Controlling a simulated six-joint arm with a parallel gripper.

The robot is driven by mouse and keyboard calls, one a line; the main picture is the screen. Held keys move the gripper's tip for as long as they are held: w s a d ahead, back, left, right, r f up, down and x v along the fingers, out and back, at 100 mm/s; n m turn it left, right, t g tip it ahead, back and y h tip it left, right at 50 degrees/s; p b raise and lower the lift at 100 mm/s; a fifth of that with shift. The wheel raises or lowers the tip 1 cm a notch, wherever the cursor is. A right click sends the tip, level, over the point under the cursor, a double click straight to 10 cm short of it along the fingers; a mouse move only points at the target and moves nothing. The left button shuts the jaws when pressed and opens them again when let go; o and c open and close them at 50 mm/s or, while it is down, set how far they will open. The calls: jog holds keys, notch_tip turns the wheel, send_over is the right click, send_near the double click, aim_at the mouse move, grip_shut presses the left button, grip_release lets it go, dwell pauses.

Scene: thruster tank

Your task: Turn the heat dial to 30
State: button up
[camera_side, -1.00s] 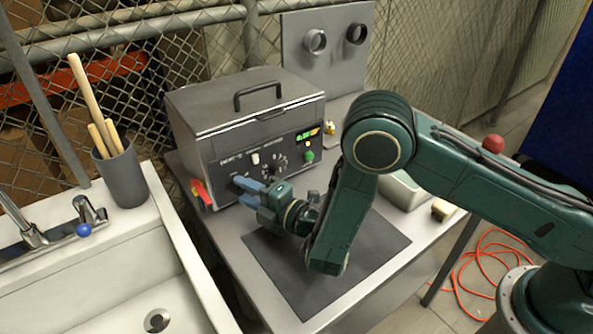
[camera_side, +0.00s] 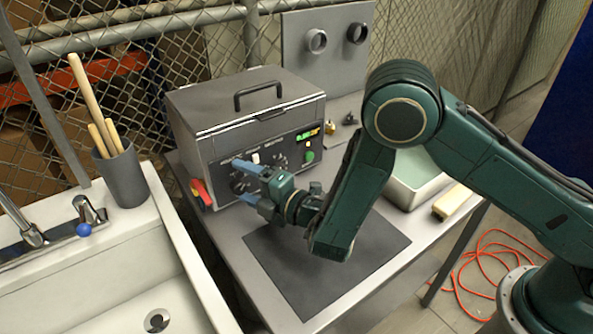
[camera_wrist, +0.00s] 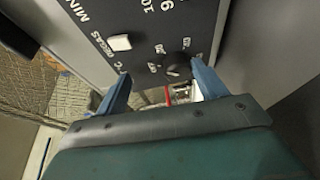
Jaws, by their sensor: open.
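The thruster tank (camera_side: 215,150) is a grey lidded box with a dark front panel. Its left dial, a dark knob (camera_wrist: 178,71) with white numbers around it, shows between my fingers in the wrist view, nearer the right finger. I cannot read the dial's setting surely. In the side view my fingers partly hide this dial. My gripper (camera_side: 242,181) is open with its blue fingers just in front of the panel's left part. It also shows in the wrist view (camera_wrist: 158,73), with nothing held. Contact with the knob cannot be told.
A white switch (camera_side: 255,158), a second dial (camera_side: 281,162), a green-lit display (camera_side: 306,136) and a green knob (camera_side: 309,156) are on the panel. A pale tray (camera_side: 412,190) stands right. The dark mat (camera_side: 300,270) is clear.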

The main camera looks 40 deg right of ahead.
aim_at(229, 164)
jog(key=o, duration=0.7)
jog(key=r, duration=0.3)
jog(key=shift+w+a+r, duration=0.15)
jog(key=shift+a+r, duration=0.1)
jog(key=shift+r, duration=0.05)
jog(key=shift+c, duration=0.2)
jog(key=shift+a+r, duration=0.1)
jog(key=shift+r, duration=2.65)
jog(key=c, duration=0.7)
jog(key=shift+o, duration=0.2)
notch_tip(229, 164, up, 9)
jog(key=shift+d+f, duration=0.15)
jog(key=shift+d, duration=0.05)
